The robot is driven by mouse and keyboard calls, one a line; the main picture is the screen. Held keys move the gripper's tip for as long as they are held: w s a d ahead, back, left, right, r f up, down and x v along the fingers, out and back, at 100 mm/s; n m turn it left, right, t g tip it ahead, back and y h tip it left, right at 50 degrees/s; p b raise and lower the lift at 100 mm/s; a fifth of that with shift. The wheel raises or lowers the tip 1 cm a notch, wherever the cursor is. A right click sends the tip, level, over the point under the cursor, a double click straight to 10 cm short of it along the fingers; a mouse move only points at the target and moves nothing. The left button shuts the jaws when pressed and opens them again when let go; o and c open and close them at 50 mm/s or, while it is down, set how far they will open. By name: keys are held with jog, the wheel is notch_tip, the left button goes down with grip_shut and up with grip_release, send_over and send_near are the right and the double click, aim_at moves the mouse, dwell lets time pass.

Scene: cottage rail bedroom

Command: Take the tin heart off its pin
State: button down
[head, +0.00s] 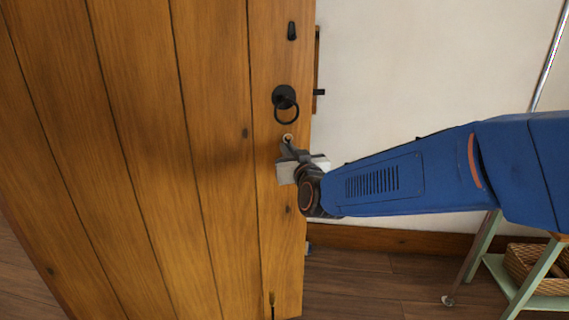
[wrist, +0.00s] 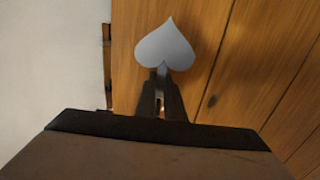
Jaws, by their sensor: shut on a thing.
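The tin heart (wrist: 165,47) is a flat grey plate in the wrist view, in front of the plank door (wrist: 205,30). Its point is at the top of that picture and its notch faces my gripper (wrist: 160,82). My gripper's dark fingers are shut on it at the notch. In the head view my gripper (head: 291,151) is close to the door, just below the ring handle. A pale grey shape shows on both sides of my wrist there; I cannot tell whether it is the heart. The pin is not clearly visible, nor whether the heart still touches it.
White wall (head: 420,70) lies to the right. A green stand (head: 540,285) with a wicker basket (head: 537,263) is at lower right.

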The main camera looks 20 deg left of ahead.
jog(key=shift+s+d+r, duration=0.2)
jog(key=shift+s+d, duration=0.25)
jog(key=shift+d, duration=0.05)
jog(key=shift+s+d, duration=0.15)
jog(key=shift+s, duration=0.05)
jog(key=v, duration=0.8)
jog(key=shift+s+d+f, duration=0.15)
jog(key=shift+s, duration=0.2)
dwell(1.6)
dwell(0.5)
